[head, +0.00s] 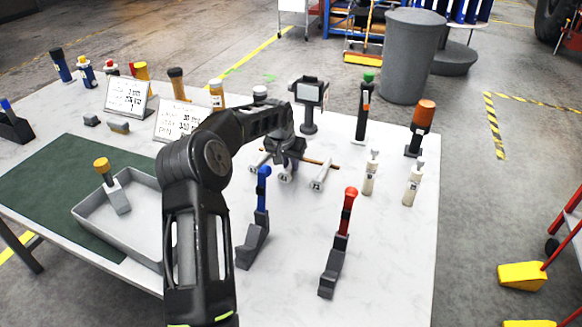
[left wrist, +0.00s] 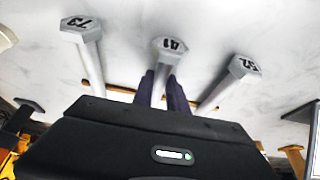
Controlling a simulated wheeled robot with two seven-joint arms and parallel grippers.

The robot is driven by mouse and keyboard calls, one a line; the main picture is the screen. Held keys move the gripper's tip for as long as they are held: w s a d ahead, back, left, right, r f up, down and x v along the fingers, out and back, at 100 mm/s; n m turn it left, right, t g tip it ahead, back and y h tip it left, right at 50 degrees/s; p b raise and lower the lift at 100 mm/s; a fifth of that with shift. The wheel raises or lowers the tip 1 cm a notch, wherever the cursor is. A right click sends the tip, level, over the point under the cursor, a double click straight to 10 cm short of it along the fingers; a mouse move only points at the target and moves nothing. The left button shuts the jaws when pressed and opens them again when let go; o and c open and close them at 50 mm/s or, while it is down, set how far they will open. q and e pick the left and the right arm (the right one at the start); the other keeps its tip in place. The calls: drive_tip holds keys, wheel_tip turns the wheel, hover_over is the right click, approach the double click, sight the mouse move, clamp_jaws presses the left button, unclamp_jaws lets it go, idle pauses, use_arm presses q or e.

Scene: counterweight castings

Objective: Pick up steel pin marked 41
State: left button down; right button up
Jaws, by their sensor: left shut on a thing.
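Three grey steel pins with numbered six-sided heads lie side by side. The pin marked 41 (left wrist: 168,47) is the middle one in the left wrist view, between the pin marked 73 (left wrist: 82,28) and the pin marked 52 (left wrist: 243,67). My left gripper (left wrist: 163,90) is shut on the shaft of pin 41, with dark fingers on both sides below its head. In the head view my left gripper (head: 288,155) reaches down over the middle pin (head: 286,176). Its far end is hidden by the gripper. I cannot tell whether it is off its support. My right gripper is not in view.
A thin wooden bar (head: 325,163) runs by the pins. A blue-handled tool (head: 262,205) and a red-handled tool (head: 342,235) stand in front; pale bottles (head: 371,175) stand to the right. A grey tray (head: 95,208) is at left. The table's front right is clear.

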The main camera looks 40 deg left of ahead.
sight(290, 165)
use_arm(q)
drive_tip(key=shift+r, duration=0.15)
wheel_tip(290, 165, up, 10)
drive_tip(key=b, duration=0.1)
idle(0.6)
idle(0.5)
